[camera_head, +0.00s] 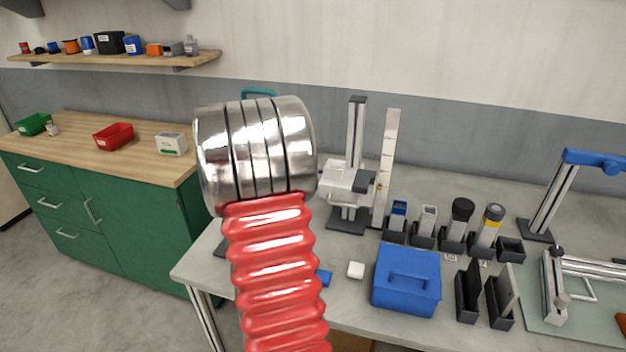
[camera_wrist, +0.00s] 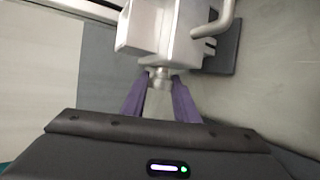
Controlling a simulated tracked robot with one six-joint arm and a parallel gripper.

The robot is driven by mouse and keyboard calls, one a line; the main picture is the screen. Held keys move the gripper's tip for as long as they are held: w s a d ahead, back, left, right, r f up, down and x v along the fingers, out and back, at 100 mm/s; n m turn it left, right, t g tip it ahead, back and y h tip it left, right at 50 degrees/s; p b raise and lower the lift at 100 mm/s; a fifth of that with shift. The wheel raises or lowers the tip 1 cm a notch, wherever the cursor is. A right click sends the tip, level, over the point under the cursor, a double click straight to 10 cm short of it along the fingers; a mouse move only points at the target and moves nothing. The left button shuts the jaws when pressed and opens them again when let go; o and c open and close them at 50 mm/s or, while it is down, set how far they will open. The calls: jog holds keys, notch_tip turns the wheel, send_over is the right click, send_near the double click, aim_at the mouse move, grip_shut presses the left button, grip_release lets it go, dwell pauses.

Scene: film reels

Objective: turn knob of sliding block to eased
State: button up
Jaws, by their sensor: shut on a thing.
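The sliding block (camera_head: 345,179) is a pale grey block on an upright metal post (camera_head: 355,130) in the head view. In the wrist view the block (camera_wrist: 160,25) fills the top centre, with a bent grey handle at its right. A small round silver knob (camera_wrist: 159,72) sticks out of its near side. My gripper (camera_wrist: 161,82) has its two purple fingers closed on the knob from either side. The fingertips cover part of the knob, and I cannot read its setting. In the head view my own arm hides the gripper and the knob.
Right of the post stand a tall light scale strip (camera_head: 388,160) and several small dark holders with items. A blue-armed stand (camera_head: 548,200) is at the right.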

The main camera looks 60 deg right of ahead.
jog(key=shift+s+f+n+y, duration=0.1)
jog(key=shift+n+y, duration=0.2)
jog(key=shift+y, duration=0.95)
jog(key=shift+f+n+y, duration=0.1)
jog(key=shift+n+y, duration=0.2)
jog(key=shift+y, duration=0.95)
jog(key=o, duration=1.1)
jog(key=shift+r, duration=0.15)
jog(key=shift+c, duration=0.2)
jog(key=shift+w+a+r, duration=0.2)
jog(key=shift+a+r, duration=0.05)
jog(key=shift+r, duration=0.2)
jog(key=v, duration=1.2)
jog(key=shift+w+r, duration=0.2)
jog(key=shift+r, duration=0.1)
jog(key=shift+a, duration=0.1)
